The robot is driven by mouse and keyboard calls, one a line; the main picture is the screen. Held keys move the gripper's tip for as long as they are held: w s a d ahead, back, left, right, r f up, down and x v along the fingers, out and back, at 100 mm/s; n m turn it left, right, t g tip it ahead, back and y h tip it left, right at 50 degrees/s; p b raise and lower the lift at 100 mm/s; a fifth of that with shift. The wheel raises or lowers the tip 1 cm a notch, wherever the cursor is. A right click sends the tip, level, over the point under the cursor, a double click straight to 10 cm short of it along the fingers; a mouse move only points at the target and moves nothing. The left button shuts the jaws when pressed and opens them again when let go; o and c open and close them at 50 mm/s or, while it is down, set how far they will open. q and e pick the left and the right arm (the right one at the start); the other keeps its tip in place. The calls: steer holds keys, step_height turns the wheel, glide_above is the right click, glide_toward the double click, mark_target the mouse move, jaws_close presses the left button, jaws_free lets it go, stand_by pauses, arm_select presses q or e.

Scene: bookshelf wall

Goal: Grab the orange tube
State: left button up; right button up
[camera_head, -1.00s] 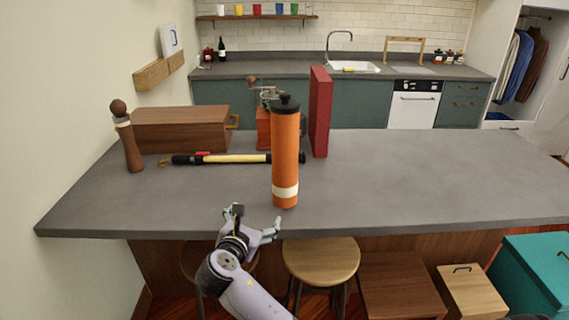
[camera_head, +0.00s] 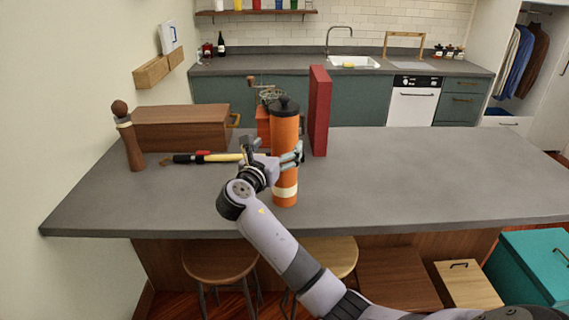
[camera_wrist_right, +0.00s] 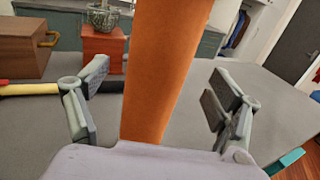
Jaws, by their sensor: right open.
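The orange tube (camera_head: 285,140) stands upright on the grey counter, with a black cap and a pale band near its base. My right gripper (camera_head: 276,158) is at the tube's lower half, its fingers on either side of it. In the right wrist view the tube (camera_wrist_right: 165,70) rises between the two open fingers of the gripper (camera_wrist_right: 155,100), with a gap visible on both sides. My left gripper is not in view.
A red book-like block (camera_head: 319,112) stands just behind right of the tube. A yellow and black tool (camera_head: 222,157), a wooden box (camera_head: 180,127), a pepper mill (camera_head: 128,138) and a red grinder (camera_wrist_right: 103,48) are to the left. The counter's right side (camera_head: 430,175) is clear.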

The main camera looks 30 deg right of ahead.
steer(key=shift+w+d+r, duration=0.2)
steer(key=shift+w+d, duration=0.1)
steer(key=shift+d, duration=0.15)
steer(key=p+x, duration=0.1)
steer(key=x, duration=0.2)
steer(key=shift+w+d+r+p, duration=0.2)
steer(key=shift+d+p, duration=0.05)
steer(key=shift+p, duration=0.15)
steer(key=shift+w+d+f, duration=0.1)
steer(key=shift+w+d, duration=0.15)
steer(key=shift+d, duration=0.15)
steer(key=shift+a, duration=0.1)
steer(key=shift+c, duration=1.2)
steer(key=c, duration=1.6)
